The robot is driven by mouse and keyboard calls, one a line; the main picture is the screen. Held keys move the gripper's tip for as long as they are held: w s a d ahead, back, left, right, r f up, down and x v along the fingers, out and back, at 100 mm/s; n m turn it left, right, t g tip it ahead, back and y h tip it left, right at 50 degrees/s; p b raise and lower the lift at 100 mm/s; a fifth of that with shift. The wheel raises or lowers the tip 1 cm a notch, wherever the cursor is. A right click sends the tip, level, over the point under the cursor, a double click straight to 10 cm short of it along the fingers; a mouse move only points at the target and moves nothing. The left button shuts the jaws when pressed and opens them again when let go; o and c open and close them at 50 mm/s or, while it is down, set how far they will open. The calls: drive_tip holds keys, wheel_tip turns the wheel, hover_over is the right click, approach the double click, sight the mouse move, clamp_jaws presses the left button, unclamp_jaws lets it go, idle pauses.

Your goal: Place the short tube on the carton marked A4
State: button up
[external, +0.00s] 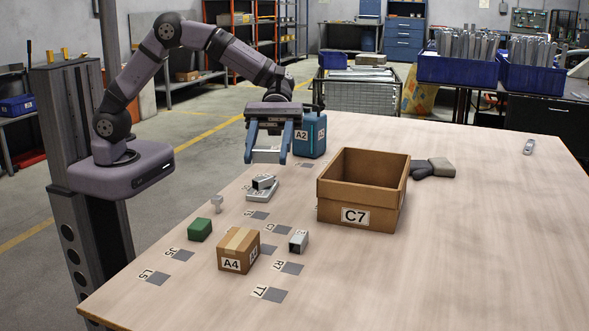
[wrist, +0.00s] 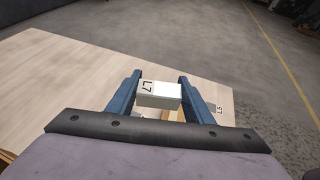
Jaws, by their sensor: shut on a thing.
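My gripper (external: 267,158) is shut on a pale grey, box-shaped metal piece (external: 266,156), held in the air above the far left of the table. The piece (wrist: 159,95) also shows between the blue fingers in the wrist view. I cannot tell whether it is hollow. A mark L7 shows at its upper left there, on it or behind it. The carton marked A4 (external: 238,252), brown with a tape strip, stands near the table's front left, its top clear. A short square metal tube (external: 299,241) with a dark open end sits on the table just right of it.
A green block (external: 199,230) sits left of the A4 carton. Stacked metal brackets (external: 262,190) lie behind it. The open C7 box (external: 390,205) stands to the right, and a blue A2 container (external: 312,135) stands behind my gripper. The right of the table is mostly clear.

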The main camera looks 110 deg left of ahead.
sight(237, 240)
drive_tip(key=s+d+m+g, duration=0.3)
drive_tip(key=s+d, duration=0.1)
drive_tip(key=d, duration=0.4)
drive_tip(key=shift+h, duration=0.3)
drive_tip(key=shift+a+f, duration=0.15)
drive_tip(key=shift+f, duration=7.35)
drive_tip(key=shift+f, duration=0.1)
drive_tip(key=o, duration=1)
drive_tip(key=shift+o, duration=0.2)
